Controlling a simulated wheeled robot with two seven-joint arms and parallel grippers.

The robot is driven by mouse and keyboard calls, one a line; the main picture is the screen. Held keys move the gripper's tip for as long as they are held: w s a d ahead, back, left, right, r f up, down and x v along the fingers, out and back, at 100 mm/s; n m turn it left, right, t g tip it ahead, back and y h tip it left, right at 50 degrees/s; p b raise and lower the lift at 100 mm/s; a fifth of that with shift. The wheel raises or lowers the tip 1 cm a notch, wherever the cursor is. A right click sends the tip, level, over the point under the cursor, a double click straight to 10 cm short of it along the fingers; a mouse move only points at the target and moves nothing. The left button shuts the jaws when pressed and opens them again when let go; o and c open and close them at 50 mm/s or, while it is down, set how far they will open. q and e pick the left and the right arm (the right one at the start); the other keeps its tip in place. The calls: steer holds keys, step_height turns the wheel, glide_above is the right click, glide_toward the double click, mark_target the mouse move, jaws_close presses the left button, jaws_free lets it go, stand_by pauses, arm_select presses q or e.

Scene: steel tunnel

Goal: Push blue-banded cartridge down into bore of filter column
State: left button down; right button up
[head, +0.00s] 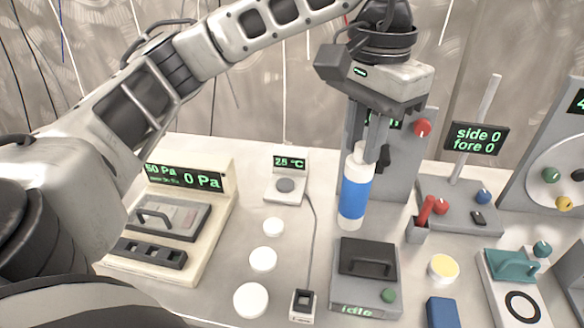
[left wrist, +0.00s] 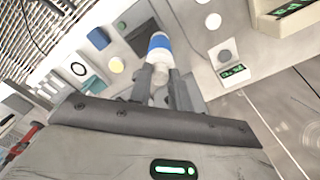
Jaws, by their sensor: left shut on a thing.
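The cartridge (head: 354,198) is a white cylinder with a wide blue band and a narrower white neck. My left gripper (head: 368,150) is shut on its neck from above, and the cartridge hangs nearly upright, slightly tilted. In the left wrist view the cartridge (left wrist: 158,42) points away from the fingers (left wrist: 160,78). Its lower end appears just behind the grey box marked "idle" (head: 365,300); I cannot tell whether it touches anything. No open bore shows, and I cannot tell which unit is the filter column. My right gripper is not in view.
A tall grey panel with a red knob (head: 422,128) stands close behind the gripper. A red-handled holder (head: 417,232) is right of the cartridge. White discs (head: 263,259) and a cabled temperature unit (head: 287,187) lie left. A pressure unit (head: 170,225) is farther left.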

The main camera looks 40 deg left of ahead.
arm_select(q)
steer(key=w+a+f, duration=0.3)
steer(key=a+f, duration=0.9)
steer(key=shift+a+f, duration=0.2)
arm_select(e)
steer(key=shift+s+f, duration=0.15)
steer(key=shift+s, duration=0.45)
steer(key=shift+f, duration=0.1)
arm_select(q)
steer(key=shift+f, duration=0.2)
steer(key=c, duration=1.3)
jaws_free()
steer(key=shift+c, duration=0.2)
steer(key=shift+o, duration=0.2)
